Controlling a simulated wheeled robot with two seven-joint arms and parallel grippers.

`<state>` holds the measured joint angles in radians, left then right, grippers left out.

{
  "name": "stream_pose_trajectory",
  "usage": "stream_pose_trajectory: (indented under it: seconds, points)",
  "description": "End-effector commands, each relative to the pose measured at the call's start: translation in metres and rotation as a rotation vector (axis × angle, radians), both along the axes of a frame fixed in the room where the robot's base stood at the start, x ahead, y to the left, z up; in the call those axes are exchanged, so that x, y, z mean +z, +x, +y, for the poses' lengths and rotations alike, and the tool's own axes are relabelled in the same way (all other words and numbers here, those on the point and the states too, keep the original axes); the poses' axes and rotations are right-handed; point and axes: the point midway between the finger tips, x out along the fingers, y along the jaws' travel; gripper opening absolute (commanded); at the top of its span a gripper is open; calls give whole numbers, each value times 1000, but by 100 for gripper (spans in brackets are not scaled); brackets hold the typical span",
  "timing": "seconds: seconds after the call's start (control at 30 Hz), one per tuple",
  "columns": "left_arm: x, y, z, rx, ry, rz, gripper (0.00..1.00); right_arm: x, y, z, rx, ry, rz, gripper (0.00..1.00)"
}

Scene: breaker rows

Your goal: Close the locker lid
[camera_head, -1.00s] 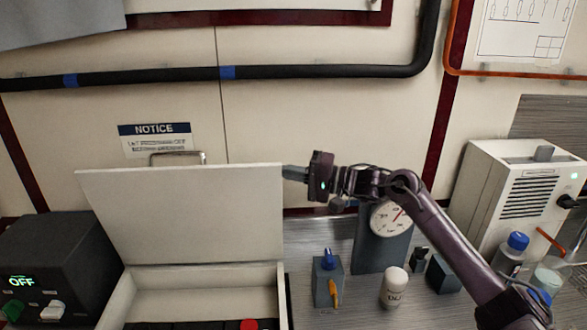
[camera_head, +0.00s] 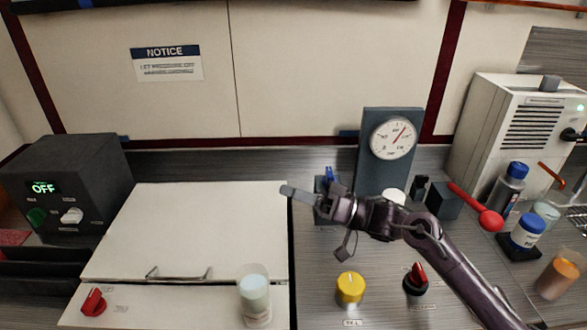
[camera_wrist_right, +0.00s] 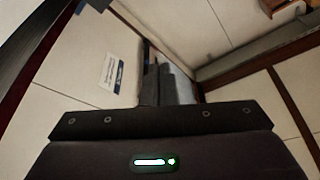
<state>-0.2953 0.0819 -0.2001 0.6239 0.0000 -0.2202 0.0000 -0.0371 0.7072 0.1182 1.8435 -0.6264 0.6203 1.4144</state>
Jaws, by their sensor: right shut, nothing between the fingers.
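The locker lid (camera_head: 200,232) is a flat cream panel, now lying down over the locker at the lower left in the head view. Its metal handle (camera_head: 180,273) is at the front edge. The inside of the locker is hidden under the lid. My right gripper (camera_head: 287,191) is shut and empty, its fingertips at the lid's back right corner; I cannot tell whether they touch it. In the right wrist view the shut fingers (camera_wrist_right: 156,84) point toward the wall panels. My left gripper is not in view.
A black box (camera_head: 65,185) reading OFF stands left of the locker. A cup (camera_head: 255,300) and a red knob (camera_head: 94,302) are at its front. A gauge (camera_head: 392,138), a yellow knob (camera_head: 350,288) and several bottles are to the right.

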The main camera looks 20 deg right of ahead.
Motion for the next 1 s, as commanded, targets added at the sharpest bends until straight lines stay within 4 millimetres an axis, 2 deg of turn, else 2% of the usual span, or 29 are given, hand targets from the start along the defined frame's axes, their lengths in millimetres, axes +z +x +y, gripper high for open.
stream_pose_trajectory:
  seconds: [0.03, 0.1, 0.4, 1.0]
  points:
    - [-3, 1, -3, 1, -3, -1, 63, -11, -4, 2, 0, 1, 3, 0]
    - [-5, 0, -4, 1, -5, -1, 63, -20, -9, 4, 0, 2, 4, 0]
    - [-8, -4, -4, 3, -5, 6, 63, -44, -18, 8, 0, 1, 3, 0]
    - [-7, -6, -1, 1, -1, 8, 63, -46, -19, 8, 0, 0, 2, 0]
